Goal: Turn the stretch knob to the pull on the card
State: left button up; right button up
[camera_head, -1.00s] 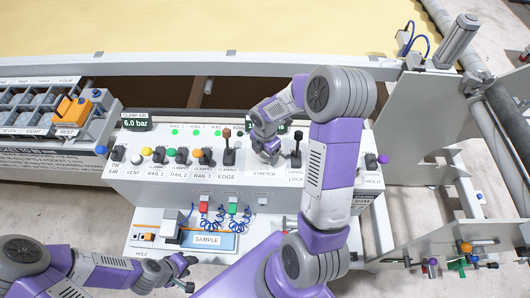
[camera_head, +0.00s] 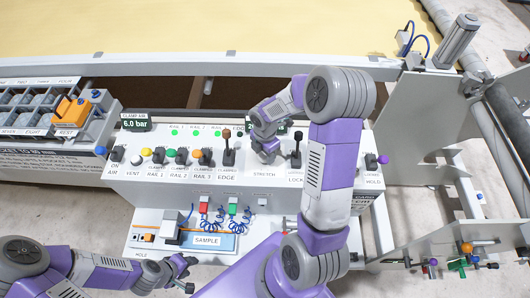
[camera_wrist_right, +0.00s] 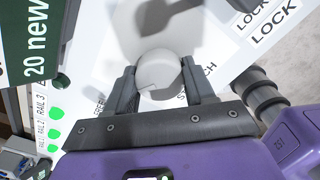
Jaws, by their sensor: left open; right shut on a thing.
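The stretch knob (camera_wrist_right: 160,74) is a pale round knob on the white panel, seen in the right wrist view between the fingers of my right gripper (camera_wrist_right: 163,88). That gripper is shut on it; in the head view the gripper (camera_head: 267,157) is at the STRETCH label and hides the knob. A dark green readout (camera_wrist_right: 38,48) shows "20 new", cut off by the frame edge; my arm mostly covers it in the head view. My left gripper (camera_head: 187,272) is open and empty at lower left.
The lock lever (camera_head: 296,150) stands just right of my right gripper, and the edge lever (camera_head: 229,148) to its left. A sample tray (camera_head: 207,240) with blue coiled leads lies below.

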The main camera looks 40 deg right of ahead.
jog(key=m+b, duration=0.1)
jog(key=m, duration=0.5)
jog(key=shift+m+b, duration=0.3)
jog(key=shift+b, duration=0.05)
jog(key=m+b, duration=0.1)
jog(key=m, duration=0.2)
jog(key=shift+m, duration=0.3)
jog(key=m, duration=0.3)
jog(key=shift+m, duration=0.3)
jog(key=m, duration=0.3)
jog(key=shift+m+b, duration=0.3)
jog(key=shift+b, duration=0.1)
jog(key=m, duration=0.2)
jog(key=shift+m, duration=0.4)
jog(key=m, duration=0.5)
jog(key=shift+m+p, duration=0.3)
jog(key=shift+p, duration=0.1)
jog(key=o, duration=1)
